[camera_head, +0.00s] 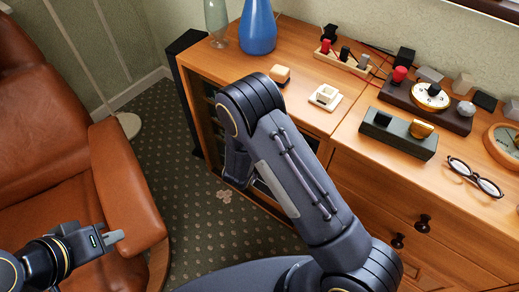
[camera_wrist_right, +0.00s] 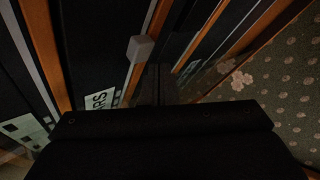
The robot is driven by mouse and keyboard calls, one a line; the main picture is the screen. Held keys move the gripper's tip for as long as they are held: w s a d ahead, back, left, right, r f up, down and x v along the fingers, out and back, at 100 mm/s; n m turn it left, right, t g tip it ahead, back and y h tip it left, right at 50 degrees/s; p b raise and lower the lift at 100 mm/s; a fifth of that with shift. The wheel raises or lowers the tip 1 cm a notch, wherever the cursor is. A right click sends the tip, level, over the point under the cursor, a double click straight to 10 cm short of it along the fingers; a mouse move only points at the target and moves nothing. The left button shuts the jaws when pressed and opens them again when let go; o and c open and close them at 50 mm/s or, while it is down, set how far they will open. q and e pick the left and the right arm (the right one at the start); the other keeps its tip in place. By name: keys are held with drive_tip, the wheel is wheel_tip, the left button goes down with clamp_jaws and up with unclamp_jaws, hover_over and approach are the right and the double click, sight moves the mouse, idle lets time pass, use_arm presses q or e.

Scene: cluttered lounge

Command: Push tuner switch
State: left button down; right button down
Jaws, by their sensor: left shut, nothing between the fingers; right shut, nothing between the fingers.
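Several small control boxes stand on the wooden cabinet top; I cannot tell which one is the tuner switch. One is a cream rocker on a white base (camera_head: 325,97). Another is a dark green box (camera_head: 399,135) with a black knob and a gold knob. A brown block (camera_head: 430,97) carries a round dial with a black knob. My left gripper (camera_head: 114,237) is shut and empty beside the orange armchair, far from the cabinet. The right gripper's dark body (camera_wrist_right: 158,118) fills the bottom of the wrist view.
A blue vase (camera_head: 258,30) and a glass vase (camera_head: 216,22) stand at the cabinet's back left. A wooden block with a black top (camera_head: 280,76), glasses (camera_head: 475,177) and a round clock (camera_head: 503,146) are also on top. The armchair (camera_head: 125,180) bounds the left. Patterned carpet (camera_head: 180,150) lies between.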

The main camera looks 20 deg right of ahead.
drive_tip(key=shift+w+d, duration=0.1)
drive_tip(key=shift+d, duration=0.05)
idle(0.5)
drive_tip(key=shift+w+d+p, duration=0.15)
drive_tip(key=shift+d+p, duration=0.05)
drive_tip(key=shift+p, duration=0.15)
drive_tip(key=shift+w+d, duration=0.3)
drive_tip(key=shift+d, duration=0.1)
idle(0.8)
drive_tip(key=shift+s+a+p, duration=0.55)
drive_tip(key=shift+a+p, duration=0.1)
drive_tip(key=shift+a, duration=0.05)
